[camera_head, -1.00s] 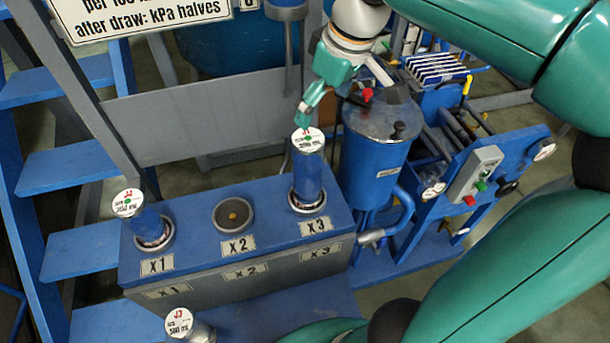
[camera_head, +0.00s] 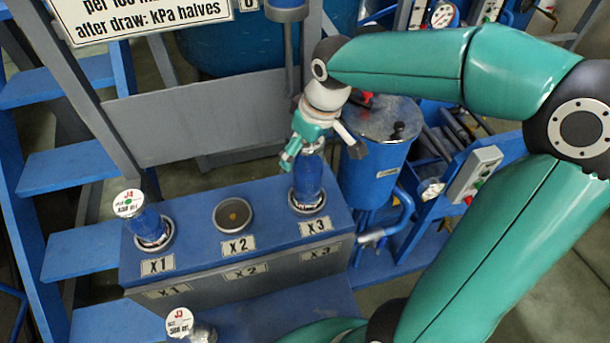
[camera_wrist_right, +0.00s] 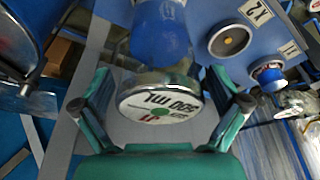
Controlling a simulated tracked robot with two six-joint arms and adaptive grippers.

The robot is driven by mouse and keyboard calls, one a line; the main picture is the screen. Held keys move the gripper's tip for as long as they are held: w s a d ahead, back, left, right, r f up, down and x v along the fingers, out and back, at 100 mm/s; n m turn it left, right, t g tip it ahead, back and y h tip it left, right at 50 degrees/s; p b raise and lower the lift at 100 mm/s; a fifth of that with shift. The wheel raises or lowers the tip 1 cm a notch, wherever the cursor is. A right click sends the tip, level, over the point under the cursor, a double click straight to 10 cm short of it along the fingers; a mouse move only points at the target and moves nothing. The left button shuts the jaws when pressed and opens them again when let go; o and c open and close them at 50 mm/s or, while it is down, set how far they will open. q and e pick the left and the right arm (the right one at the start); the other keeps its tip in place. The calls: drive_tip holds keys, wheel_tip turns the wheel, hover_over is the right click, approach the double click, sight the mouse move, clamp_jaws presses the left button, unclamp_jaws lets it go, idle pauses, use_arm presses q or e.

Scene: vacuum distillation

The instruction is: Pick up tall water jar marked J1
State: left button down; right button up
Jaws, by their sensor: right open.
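A tall blue jar (camera_head: 308,182) with a metal rim stands upright in the socket marked X3. In the wrist view its white lid (camera_wrist_right: 160,106) carries a red mark that reads J1. My right gripper (camera_head: 318,155) is open at the top of this jar, hiding the lid in the head view. In the wrist view the fingers of the right gripper (camera_wrist_right: 165,103) stand one on each side of the lid, with gaps showing. The jar's blue body (camera_wrist_right: 158,35) extends beyond the lid. My left gripper is not in view.
Another blue jar (camera_head: 148,228) stands at X1; socket X2 (camera_head: 234,214) is empty. A jar marked J3 (camera_head: 180,322) stands at the lower front. A blue tank (camera_head: 372,172) stands close right of X3. A grey panel (camera_head: 205,120) rises behind the rack (camera_head: 190,262).

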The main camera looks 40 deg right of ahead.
drive_tip(key=c, duration=1.7)
clamp_jaws()
drive_tip(key=shift+r, duration=0.15)
